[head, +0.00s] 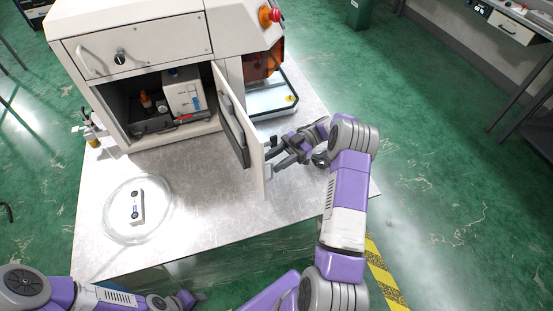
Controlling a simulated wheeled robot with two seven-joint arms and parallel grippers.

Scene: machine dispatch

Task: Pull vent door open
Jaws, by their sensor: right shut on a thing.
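The vent door (234,118) is on the front of the white machine (130,20). It stands swung wide open on its right-hand hinge, with its free edge toward me. My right gripper (276,156) is at the outer face of the door near its free edge, shut on the door's handle (269,171), which is partly hidden by the fingers. My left gripper (188,300) is low at the bottom edge of the picture, away from the door, and its fingers are too unclear to judge.
The open compartment holds a white box (184,92) and a small orange-topped bottle (146,100). A clear round dish (112,228) with a small white device (137,206) is on the metal table (205,205). Bottles stand at the table's left edge. The table's middle is clear.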

